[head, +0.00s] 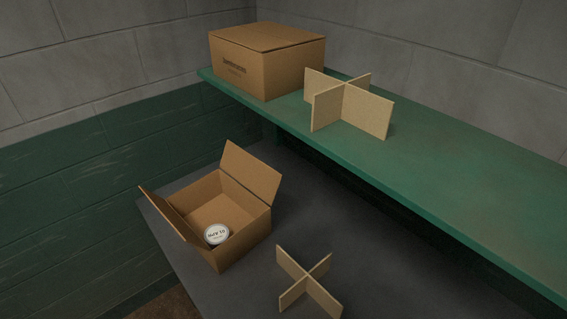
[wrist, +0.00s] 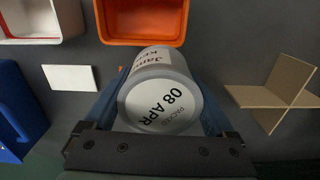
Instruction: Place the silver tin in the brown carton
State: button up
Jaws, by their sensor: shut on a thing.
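In the wrist view my gripper (wrist: 162,85) is shut on a silver-grey cylindrical tin (wrist: 165,62), one blue finger on each side. The tin's pale round end faces the camera and reads "PACKED 08 APR"; part of a label shows on its side. In the head view an open brown carton (head: 245,240) stands on the dark lower surface, its flaps spread. A round item with a white printed top (head: 217,234) lies inside the carton, near its front corner. My gripper and the held tin do not show in the head view, and the carton does not show in the wrist view.
A closed carton (head: 265,65) and a cross-shaped divider (head: 350,105) stand on the green shelf (head: 440,190). Another divider (head: 309,281) stands right of the open carton. The wrist view shows an orange bin (wrist: 150,22), a white-and-red bin (wrist: 35,20), a blue object (wrist: 15,110) and a white card (wrist: 70,78).

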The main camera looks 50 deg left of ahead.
aim_at(197, 225)
jog(key=k+j+u, duration=0.3)
jog(key=j, duration=0.35)
jog(key=k+j+u, duration=0.15)
jog(key=j, duration=0.25)
jog(key=k+j+u, duration=0.1)
jog(key=k+j, duration=0.15)
jog(key=j, duration=0.1)
